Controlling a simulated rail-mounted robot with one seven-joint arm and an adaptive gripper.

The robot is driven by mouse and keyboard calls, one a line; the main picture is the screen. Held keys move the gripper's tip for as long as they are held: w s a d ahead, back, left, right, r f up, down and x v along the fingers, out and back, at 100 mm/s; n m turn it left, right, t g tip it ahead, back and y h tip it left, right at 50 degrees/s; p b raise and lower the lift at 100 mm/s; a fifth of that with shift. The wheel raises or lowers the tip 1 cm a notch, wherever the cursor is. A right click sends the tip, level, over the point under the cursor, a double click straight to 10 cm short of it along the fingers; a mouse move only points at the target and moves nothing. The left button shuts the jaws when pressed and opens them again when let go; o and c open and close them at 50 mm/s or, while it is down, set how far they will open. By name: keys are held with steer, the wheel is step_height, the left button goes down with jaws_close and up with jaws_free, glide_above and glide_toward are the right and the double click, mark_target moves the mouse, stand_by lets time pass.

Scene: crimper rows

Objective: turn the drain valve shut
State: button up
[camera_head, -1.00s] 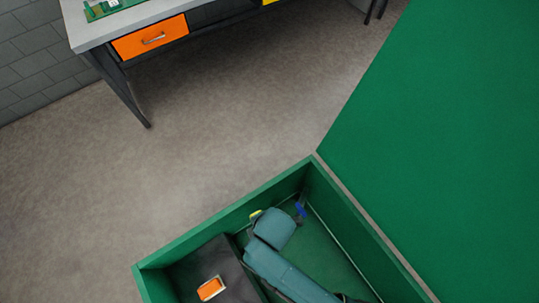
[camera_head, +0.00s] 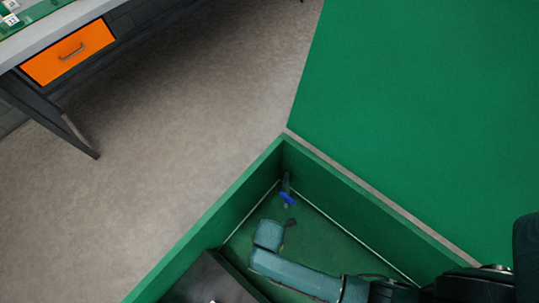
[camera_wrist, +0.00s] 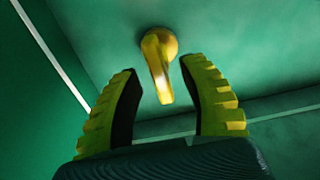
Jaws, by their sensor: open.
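In the wrist view a brass-yellow lever with a round hub (camera_wrist: 159,62) sits on a green surface. My gripper (camera_wrist: 157,70) is open, with its two ribbed yellow fingers on either side of the lever's free end. I see gaps on both sides and cannot tell the depth between fingers and lever. In the head view a blue handle (camera_head: 287,199) on a grey stem stands near the far corner of the green bin. My arm reaches down into the bin, just below the blue handle. The brass lever is not distinguishable there, and I cannot tell which one is the drain valve.
The green bin (camera_head: 345,192) has high walls close around my arm. A dark block (camera_head: 207,281) stands inside at the lower left. A workbench with an orange drawer (camera_head: 68,53) is at the upper left. Open floor (camera_head: 190,110) lies between.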

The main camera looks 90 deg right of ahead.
steer(key=shift+f, duration=0.6)
steer(key=shift+c, duration=0.4)
jaws_close()
